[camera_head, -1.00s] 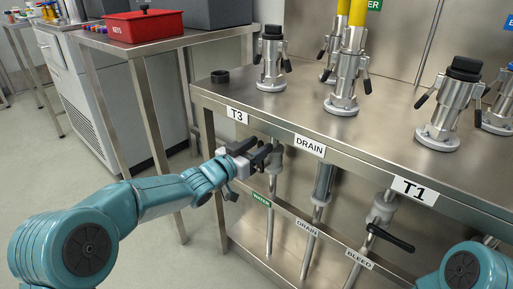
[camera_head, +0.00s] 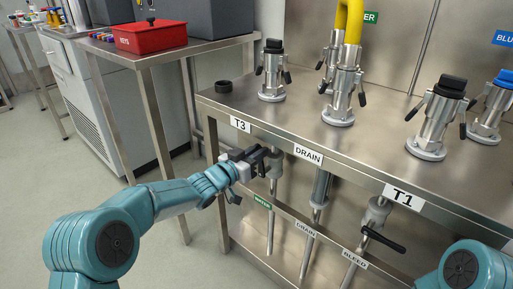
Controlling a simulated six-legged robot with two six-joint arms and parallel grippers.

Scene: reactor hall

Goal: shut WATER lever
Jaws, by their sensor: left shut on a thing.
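The WATER valve (camera_head: 275,168) sits on a vertical pipe under the front edge of the steel bench, below the T3 and DRAIN labels. A green WATER label (camera_head: 262,201) is on the rail below it. My left gripper (camera_head: 262,161) reaches in from the left and is shut at this valve, on the WATER lever. Its dark fingers hide most of the lever, so its exact angle cannot be read. My right gripper is out of view; only a teal part of my right arm shows at the lower right.
The BLEED valve's black lever (camera_head: 383,240) sticks out to the right. The DRAIN pipe (camera_head: 320,190) stands between the two. Metal couplings (camera_head: 340,100) stand on the bench top (camera_head: 300,120). A red KEYS box (camera_head: 150,36) is on the side table. Floor is clear at the left.

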